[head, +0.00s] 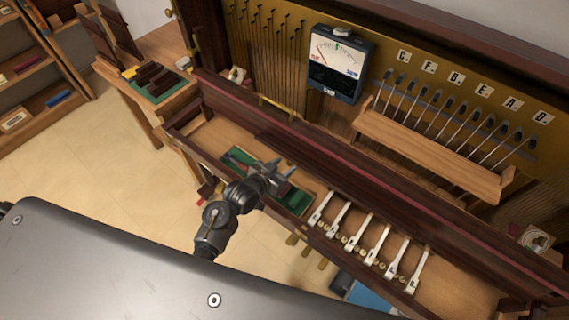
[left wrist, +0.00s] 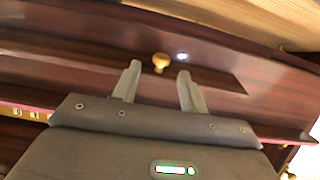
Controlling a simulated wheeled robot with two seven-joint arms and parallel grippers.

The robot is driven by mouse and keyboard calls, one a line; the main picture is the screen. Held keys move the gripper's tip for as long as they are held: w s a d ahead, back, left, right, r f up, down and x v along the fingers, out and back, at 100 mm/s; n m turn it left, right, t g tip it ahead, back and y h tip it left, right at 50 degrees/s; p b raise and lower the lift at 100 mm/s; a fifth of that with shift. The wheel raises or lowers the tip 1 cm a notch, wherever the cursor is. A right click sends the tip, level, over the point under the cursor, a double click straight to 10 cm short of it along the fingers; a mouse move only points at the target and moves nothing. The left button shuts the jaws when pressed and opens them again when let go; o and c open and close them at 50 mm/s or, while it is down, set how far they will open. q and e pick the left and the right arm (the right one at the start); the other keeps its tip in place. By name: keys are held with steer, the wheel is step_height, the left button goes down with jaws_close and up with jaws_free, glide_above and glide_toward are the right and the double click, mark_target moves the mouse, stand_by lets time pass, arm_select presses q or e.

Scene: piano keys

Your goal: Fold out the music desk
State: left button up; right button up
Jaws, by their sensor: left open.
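The music desk appears to be the long dark red-brown wooden panel (head: 345,166) running along the piano behind the key bed. In the left wrist view the dark wood (left wrist: 90,66) fills the background and carries a small round brass knob (left wrist: 160,62). My left gripper (head: 281,170) is over the key bed in front of the panel. In the left wrist view its two fingers (left wrist: 157,80) are open and apart, with the knob in the gap between their tips. I cannot tell whether they touch it. My right gripper is not in view.
A green mat (head: 296,203) lies under my left gripper. Several white key levers (head: 340,218) stand to its right. A dial meter (head: 335,65) and a light wooden rail (head: 430,146) are above the panel. A side table (head: 150,104) stands at left, with open floor before it.

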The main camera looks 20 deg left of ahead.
arm_select(q)
steer(key=shift+w+d+f, duration=0.2)
steer(key=shift+w+d, duration=0.05)
steer(key=shift+w, duration=0.3)
